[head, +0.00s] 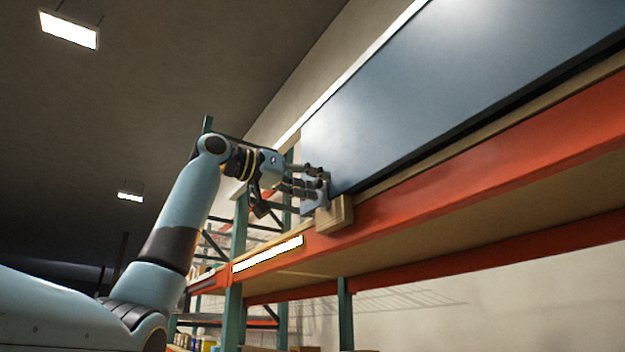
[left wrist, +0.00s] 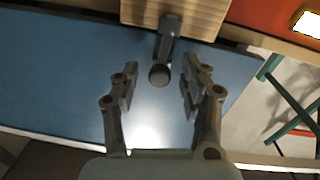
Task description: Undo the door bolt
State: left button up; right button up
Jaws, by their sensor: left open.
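The door is a large blue-grey panel (head: 430,90) on the shelf beam; it also fills much of the left wrist view (left wrist: 60,75). In the left wrist view the bolt is a dark bar (left wrist: 168,40) with a round knob (left wrist: 159,75), running over the panel's edge to a wooden block (left wrist: 195,14). The block (head: 338,215) also shows in the head view at the panel's lower left corner. My left gripper (head: 318,187) is open at that corner. In the left wrist view its fingers (left wrist: 160,88) stand either side of the knob, with gaps. My right gripper is out of view.
An orange beam (head: 440,170) runs along under the panel and the wooden shelf board. Green rack posts (head: 237,235) stand at and below the left end. The space left of the panel, around my left arm, looks open.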

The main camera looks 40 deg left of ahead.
pick_arm(q)
jog(key=c, duration=0.9)
grip_shut()
jog(key=shift+a+r, duration=0.1)
jog(key=shift+r, duration=1.45)
jog(key=shift+o, duration=2.3)
grip_release()
jog(key=o, duration=0.4)
jog(key=shift+o, duration=0.2)
